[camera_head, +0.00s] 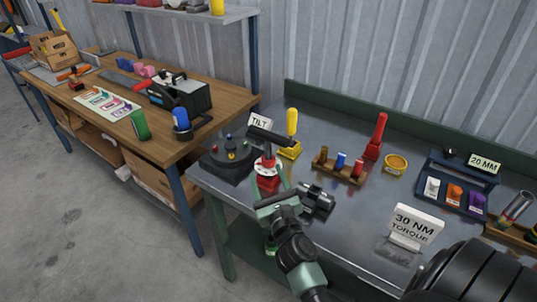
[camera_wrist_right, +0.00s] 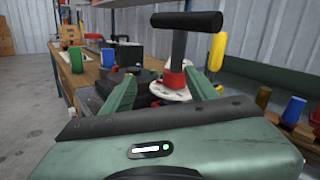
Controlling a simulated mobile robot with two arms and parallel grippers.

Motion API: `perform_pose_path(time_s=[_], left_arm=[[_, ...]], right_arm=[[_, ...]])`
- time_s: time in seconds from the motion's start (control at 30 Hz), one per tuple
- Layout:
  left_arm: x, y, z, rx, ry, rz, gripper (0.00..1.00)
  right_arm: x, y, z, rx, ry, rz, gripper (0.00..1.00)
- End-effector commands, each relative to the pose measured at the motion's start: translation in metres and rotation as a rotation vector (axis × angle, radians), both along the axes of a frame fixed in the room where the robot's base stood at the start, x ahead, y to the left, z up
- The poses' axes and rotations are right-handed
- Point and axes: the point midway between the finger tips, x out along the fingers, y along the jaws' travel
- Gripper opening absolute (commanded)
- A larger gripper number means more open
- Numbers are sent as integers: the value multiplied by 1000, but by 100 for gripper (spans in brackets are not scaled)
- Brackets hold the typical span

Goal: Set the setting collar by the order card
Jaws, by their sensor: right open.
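A red and white collar-like piece (camera_head: 267,168) stands near the bench's front left edge, with a black T-handle (camera_head: 270,137) above it. In the right wrist view its white disc (camera_wrist_right: 172,95) shows ahead, and the T-handle (camera_wrist_right: 187,20) rises upright. My right gripper (camera_head: 272,187) is open, its fingers pointing at this piece; contact cannot be told. A card reading "30 NM TORQUE" (camera_head: 415,225) stands at the front right. A "TILT" card (camera_head: 260,121) and a "20 MM" card (camera_head: 484,164) stand farther back. My left gripper is out of view.
A dark metal clamp-like part (camera_head: 318,198) lies close to the right. A wooden rack (camera_head: 340,170) and a blue tray (camera_head: 458,172) stand behind. The bench middle (camera_head: 365,205) is mostly clear.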

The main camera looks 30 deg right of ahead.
Motion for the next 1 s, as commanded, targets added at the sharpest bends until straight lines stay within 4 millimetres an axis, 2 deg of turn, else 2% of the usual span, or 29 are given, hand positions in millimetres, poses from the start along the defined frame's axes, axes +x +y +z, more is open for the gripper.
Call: perform_pose_path(time_s=[0.1, 0.23, 0.7, 1.0], left_arm=[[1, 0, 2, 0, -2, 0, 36], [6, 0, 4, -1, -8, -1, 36], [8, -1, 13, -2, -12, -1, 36], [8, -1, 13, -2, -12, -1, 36]], right_arm=[[-1, -16, -1, 177, -25, -57, 59], [3, -24, -3, 248, -34, -77, 59], [63, -49, -3, 250, -33, -77, 59], [70, -52, -4, 247, -31, -77, 59]])
